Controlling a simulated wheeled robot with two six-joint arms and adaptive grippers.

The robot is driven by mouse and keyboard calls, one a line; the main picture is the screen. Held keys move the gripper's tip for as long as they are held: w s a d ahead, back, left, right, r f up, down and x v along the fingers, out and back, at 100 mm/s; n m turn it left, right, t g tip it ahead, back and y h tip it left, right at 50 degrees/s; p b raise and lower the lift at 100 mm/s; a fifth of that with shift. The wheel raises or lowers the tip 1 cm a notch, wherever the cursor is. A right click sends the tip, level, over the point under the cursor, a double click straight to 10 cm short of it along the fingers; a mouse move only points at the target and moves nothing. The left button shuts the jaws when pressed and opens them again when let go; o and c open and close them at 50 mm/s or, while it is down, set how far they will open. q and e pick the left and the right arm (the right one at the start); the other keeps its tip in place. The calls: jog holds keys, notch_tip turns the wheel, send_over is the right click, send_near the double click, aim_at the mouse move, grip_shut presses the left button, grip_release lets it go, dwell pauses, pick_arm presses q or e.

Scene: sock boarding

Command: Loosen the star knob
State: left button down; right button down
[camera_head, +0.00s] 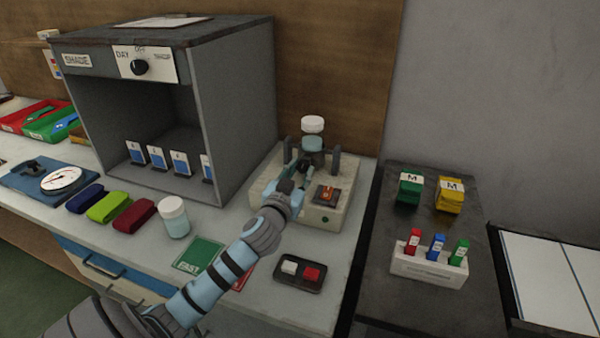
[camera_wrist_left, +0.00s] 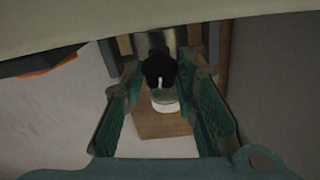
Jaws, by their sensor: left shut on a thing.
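The black star knob (camera_wrist_left: 158,66) shows between the two fingers of my left gripper (camera_wrist_left: 160,84) in the left wrist view. It has a pale mark on its lower side. In the head view my left gripper (camera_head: 297,172) reaches over the pale machine (camera_head: 327,212) with the fingers at its middle, below the jar. The gripper is shut on the star knob. In the head view the knob is mostly hidden by the fingers. My right gripper is not in view.
A jar with a white lid (camera_head: 312,124) stands on the machine between two grey posts. An orange rocker switch (camera_head: 326,194) is right of the gripper. A grey cabinet (camera_head: 235,110) stands close on the left. A dark tray (camera_head: 299,273) with white and red blocks lies in front.

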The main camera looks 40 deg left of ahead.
pick_arm(q)
jog(key=c, duration=1.2)
grip_release()
jog(key=shift+c, duration=0.2)
jog(key=shift+s, duration=0.1)
jog(key=v, duration=1.1)
jog(key=shift+s+d, duration=0.2)
jog(key=shift+s, duration=0.15)
